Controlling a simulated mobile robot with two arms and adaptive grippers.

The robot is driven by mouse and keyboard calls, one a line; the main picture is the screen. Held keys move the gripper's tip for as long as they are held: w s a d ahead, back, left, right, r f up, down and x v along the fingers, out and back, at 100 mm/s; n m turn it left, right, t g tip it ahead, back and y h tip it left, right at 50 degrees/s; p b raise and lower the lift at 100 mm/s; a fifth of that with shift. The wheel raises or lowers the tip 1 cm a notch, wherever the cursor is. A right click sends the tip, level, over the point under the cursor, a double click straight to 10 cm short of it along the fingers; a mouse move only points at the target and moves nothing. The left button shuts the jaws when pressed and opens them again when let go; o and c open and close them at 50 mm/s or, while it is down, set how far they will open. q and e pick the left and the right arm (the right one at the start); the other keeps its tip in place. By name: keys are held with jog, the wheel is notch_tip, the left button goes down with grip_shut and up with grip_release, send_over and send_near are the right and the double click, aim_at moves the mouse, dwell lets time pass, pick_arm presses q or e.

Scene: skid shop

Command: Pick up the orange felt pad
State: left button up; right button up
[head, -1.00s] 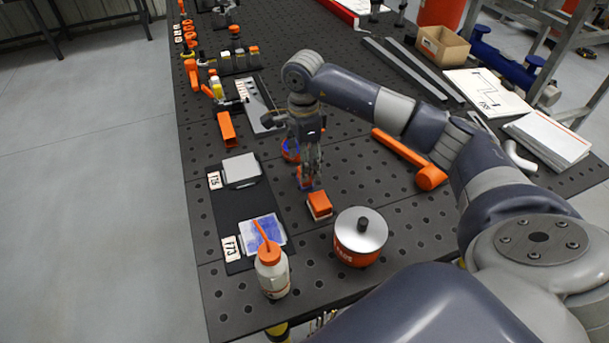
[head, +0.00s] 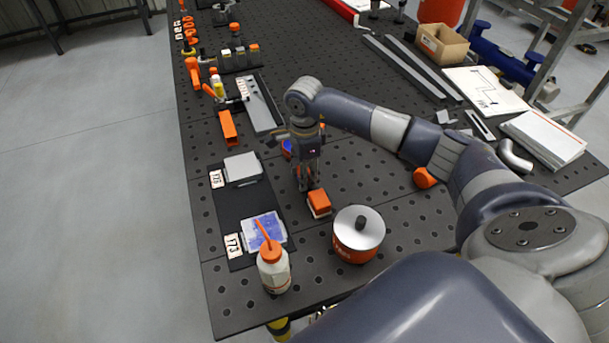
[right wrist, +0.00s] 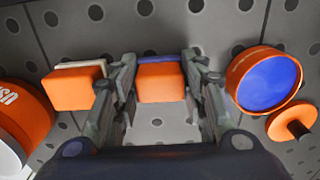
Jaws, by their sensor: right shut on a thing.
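My right gripper (head: 305,184) points down at the bench in the head view. In the right wrist view its fingers (right wrist: 160,95) are on both sides of an orange felt pad (right wrist: 160,84), a small orange block with a blue-violet layer along its far edge, and are shut on it. The fingers largely hide this pad in the head view. I cannot tell whether it touches the bench. A second orange block (head: 319,203) with a pale layer sits just beside the gripper; it also shows in the right wrist view (right wrist: 74,88). My left gripper is not in view.
An orange pot with a silver lid (head: 360,228) and a white bottle with an orange cap (head: 274,272) stand nearby. An open round tin with blue contents (right wrist: 268,80) is on the gripper's other side. A black mat (head: 232,204) lies left.

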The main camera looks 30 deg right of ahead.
jog(key=shift+r, duration=0.35)
notch_tip(320, 180, up, 8)
jog(key=b, duration=0.3)
jog(key=shift+r, duration=0.65)
jog(key=o, duration=0.3)
jog(key=shift+c, duration=0.5)
